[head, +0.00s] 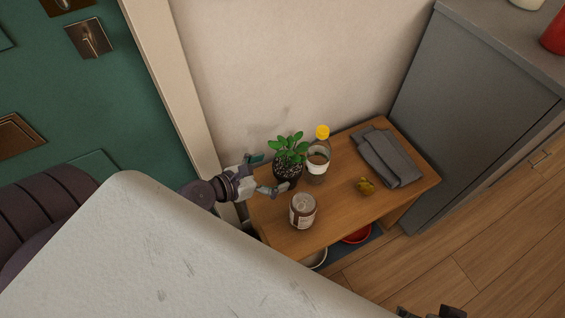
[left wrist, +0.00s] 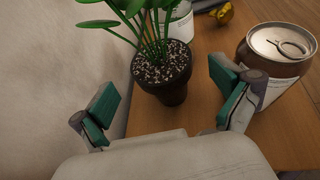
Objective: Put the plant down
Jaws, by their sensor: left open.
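The plant (head: 290,156) has green leaves and a dark pot. It stands upright on a small wooden table (head: 340,205), close to the wall. In the left wrist view the pot (left wrist: 163,80) stands on the wood, just ahead of the fingers and between their lines. My left gripper (head: 265,174) is open at the table's left end, its fingers pointing at the pot. It also shows in the left wrist view (left wrist: 168,108), with green pads apart and nothing held. Part of my right gripper (head: 432,312) shows at the bottom edge of the head view; its fingers cannot be made out.
A yellow-capped bottle (head: 318,160) stands right beside the plant. A small yellow object (head: 365,186) and a folded grey cloth (head: 386,156) lie further right. Bowls (head: 357,234) sit below the tabletop.

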